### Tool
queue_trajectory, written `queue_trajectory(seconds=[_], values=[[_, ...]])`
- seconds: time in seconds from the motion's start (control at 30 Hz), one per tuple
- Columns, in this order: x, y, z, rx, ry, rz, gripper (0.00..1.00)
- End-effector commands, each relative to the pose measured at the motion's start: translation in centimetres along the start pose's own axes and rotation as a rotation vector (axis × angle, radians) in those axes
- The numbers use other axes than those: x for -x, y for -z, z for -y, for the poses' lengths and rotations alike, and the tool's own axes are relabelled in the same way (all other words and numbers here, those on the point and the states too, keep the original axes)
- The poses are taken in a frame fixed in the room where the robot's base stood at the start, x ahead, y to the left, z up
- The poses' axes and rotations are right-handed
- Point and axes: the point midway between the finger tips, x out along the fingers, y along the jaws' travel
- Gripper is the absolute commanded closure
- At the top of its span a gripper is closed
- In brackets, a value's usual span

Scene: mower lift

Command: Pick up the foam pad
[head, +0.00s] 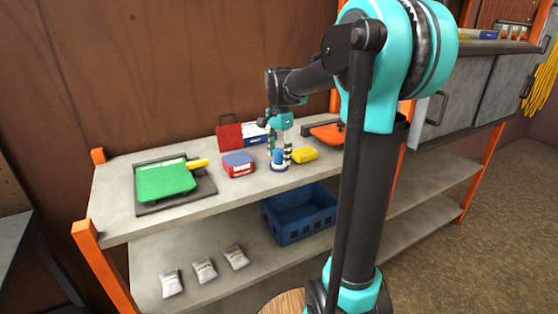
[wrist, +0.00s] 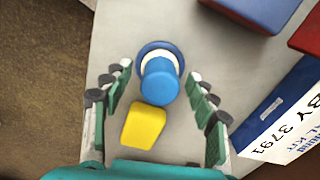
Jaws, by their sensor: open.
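A small yellow block, which looks like the foam pad (head: 305,154), lies on the upper shelf just right of a blue-and-white cylinder (head: 278,160). In the wrist view the yellow pad (wrist: 143,126) shows between my fingers, nearer the palm side of the picture, with the blue-topped cylinder (wrist: 160,80) just beyond it. My gripper (head: 282,150) points down over the shelf by the cylinder and the pad. In the wrist view my gripper (wrist: 160,72) has its fingers spread wide, holding nothing. I cannot tell its exact height above the pad.
A red-and-blue box (head: 239,164), a green device (head: 165,179) on a dark mat and an orange tool (head: 328,133) share the upper shelf (head: 235,190). A labelled blue-and-white box (wrist: 290,115) is right of my fingers. A blue crate (head: 295,222) and silver packets (head: 205,268) are below.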

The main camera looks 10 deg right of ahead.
Motion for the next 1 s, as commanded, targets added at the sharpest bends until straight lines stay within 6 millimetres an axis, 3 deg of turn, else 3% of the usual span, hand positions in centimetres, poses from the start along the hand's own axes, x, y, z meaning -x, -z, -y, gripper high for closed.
queue_trajectory(seconds=[0.17, 0.6, 1.0], values=[[0.0, 0.0, 0.0, 0.0, 0.0, 0.0, 0.42], [0.02, -0.01, 0.0, 0.0, 0.0, 0.0, 0.96], [0.74, 0.0, 0.0, 0.0, 0.0, 0.0, 0.96]])
